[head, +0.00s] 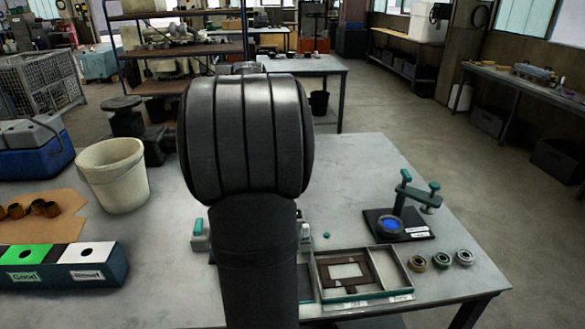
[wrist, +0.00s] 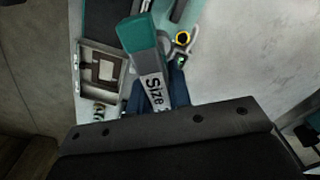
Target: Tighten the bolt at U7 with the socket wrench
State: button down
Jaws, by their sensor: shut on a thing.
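In the wrist view my gripper (wrist: 160,98) shows dark blue fingers on both sides of a grey tool with a teal end. I take this tool to be the socket wrench (wrist: 148,62). It carries a label that begins with "Size"; the rest of the label is hidden. The gripper is shut on it. In the head view my arm hides the gripper and the tool. I cannot make out U7 or its bolt in either view.
A tray (head: 405,277) with a brown frame lies at the table's front right, beside several metal rings (head: 441,261). A teal fixture (head: 405,195) stands behind it. A white bucket (head: 112,176) and a Good/Reject box (head: 62,283) stand left.

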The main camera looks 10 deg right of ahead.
jog(key=s+a+r+m, duration=0.2)
jog(key=a+m, duration=0.2)
jog(key=a, duration=0.7)
notch_tip(320, 180, down, 7)
jog(key=n, duration=3.2)
jog(key=shift+w+n, duration=0.15)
jog(key=shift+n, duration=0.25)
jog(key=shift+a+f, duration=0.1)
